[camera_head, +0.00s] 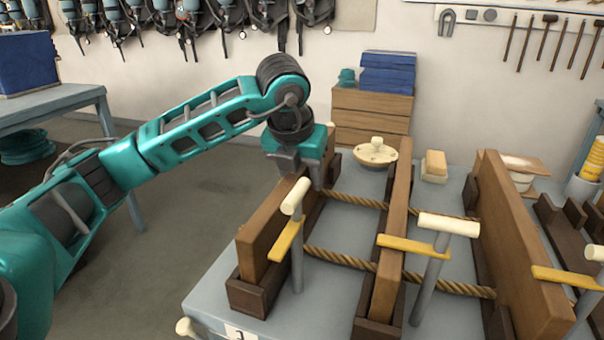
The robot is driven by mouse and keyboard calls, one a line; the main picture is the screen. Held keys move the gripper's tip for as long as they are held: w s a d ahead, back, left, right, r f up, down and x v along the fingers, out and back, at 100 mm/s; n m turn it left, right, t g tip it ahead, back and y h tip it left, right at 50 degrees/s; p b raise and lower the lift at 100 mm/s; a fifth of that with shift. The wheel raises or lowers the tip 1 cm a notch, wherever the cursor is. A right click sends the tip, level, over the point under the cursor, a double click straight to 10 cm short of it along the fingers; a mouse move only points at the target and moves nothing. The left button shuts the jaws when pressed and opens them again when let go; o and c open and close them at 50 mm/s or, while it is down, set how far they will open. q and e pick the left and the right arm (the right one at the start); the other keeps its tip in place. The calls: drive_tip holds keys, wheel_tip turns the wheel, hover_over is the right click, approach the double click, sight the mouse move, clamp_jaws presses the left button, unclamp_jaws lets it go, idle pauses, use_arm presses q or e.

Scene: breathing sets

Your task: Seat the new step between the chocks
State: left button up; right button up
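A brown wooden step (276,236) stands on edge at the left of the grey bench, its near end in a dark chock (262,296). My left gripper (304,178) is over its far half, with fingers down at its top edge. One finger shows by the right face; the other side is partly hidden, so I cannot tell whether they press on it. A middle step (398,215) and a right step (522,245) stand on edge roughly parallel. Ropes (345,259) run across between the steps. My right gripper is not in view.
T-handled posts with yellow bars stand near the left step (297,250), middle step (430,270) and right edge. A round lidded wooden object (375,155) and a block (434,166) sit at the back. More dark chocks (562,238) lie at right.

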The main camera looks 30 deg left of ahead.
use_arm(q)
drive_tip(key=shift+o, duration=0.9)
drive_tip(key=shift+f, duration=0.15)
drive_tip(key=shift+s+r, duration=0.2)
drive_tip(key=shift+r, duration=0.5)
drive_tip(key=p+v, duration=0.1)
drive_tip(key=v, duration=0.9)
drive_tip(key=shift+s+r+p, duration=0.15)
drive_tip(key=shift+r+p, duration=0.2)
drive_tip(key=shift+p, duration=0.05)
drive_tip(key=shift+s+d+r, duration=0.1)
drive_tip(key=shift+s+r, duration=0.15)
drive_tip(key=shift+r, duration=0.2)
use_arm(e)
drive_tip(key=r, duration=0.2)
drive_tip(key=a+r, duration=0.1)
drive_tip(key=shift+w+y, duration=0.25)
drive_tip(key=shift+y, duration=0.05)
